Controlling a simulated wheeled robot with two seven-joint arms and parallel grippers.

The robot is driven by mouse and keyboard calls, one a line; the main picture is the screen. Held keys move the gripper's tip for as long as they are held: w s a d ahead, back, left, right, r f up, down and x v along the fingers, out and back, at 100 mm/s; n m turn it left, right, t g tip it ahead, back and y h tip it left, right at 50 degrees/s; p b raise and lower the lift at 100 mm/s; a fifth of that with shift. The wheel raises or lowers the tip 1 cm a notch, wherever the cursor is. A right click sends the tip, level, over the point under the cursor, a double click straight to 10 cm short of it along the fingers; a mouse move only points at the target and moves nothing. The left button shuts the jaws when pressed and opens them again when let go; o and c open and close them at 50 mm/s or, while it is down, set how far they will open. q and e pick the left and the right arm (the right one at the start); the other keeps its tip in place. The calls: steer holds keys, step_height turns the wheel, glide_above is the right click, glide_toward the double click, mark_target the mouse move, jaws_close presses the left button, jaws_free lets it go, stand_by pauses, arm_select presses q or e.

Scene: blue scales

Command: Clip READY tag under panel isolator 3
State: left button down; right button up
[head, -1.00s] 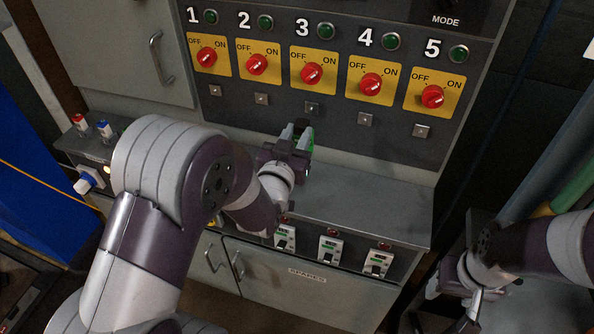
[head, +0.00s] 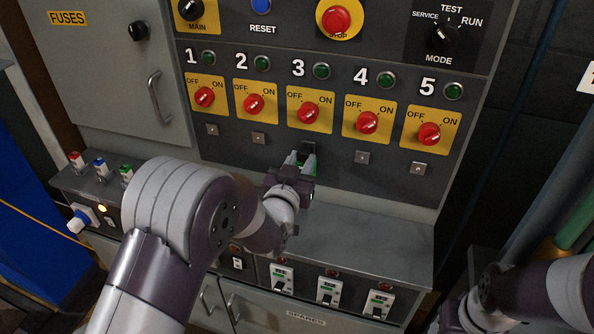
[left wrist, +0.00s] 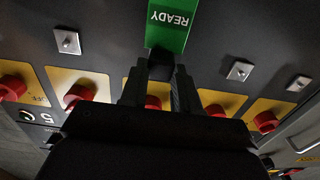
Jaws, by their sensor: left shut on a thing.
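My left gripper (head: 302,160) is shut on the green READY tag (left wrist: 170,25), which shows upside down in the left wrist view, beyond the fingertips. In the head view my gripper is at the panel face, below isolator 3 (head: 309,112), a red knob on a yellow plate. The gripper and tag hide the small metal clip under isolator 3. I cannot tell whether the tag touches that clip. Neighbouring clips show bare under isolator 2 (head: 259,138) and isolator 4 (head: 362,157). My right gripper (head: 468,318) is at the bottom right, dim and partly hidden.
A grey ledge (head: 370,250) juts out below the panel, with breakers (head: 328,291) on its front. Coloured posts (head: 100,167) stand at its left. The red stop button (head: 336,19) and mode knob (head: 443,34) are above the isolators. A cabinet handle (head: 155,97) sticks out at left.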

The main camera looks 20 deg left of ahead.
arm_select(q)
steer(key=shift+w, duration=0.3)
steer(key=shift+r, duration=0.1)
steer(key=shift+w+r, duration=0.1)
steer(key=shift+r, duration=0.1)
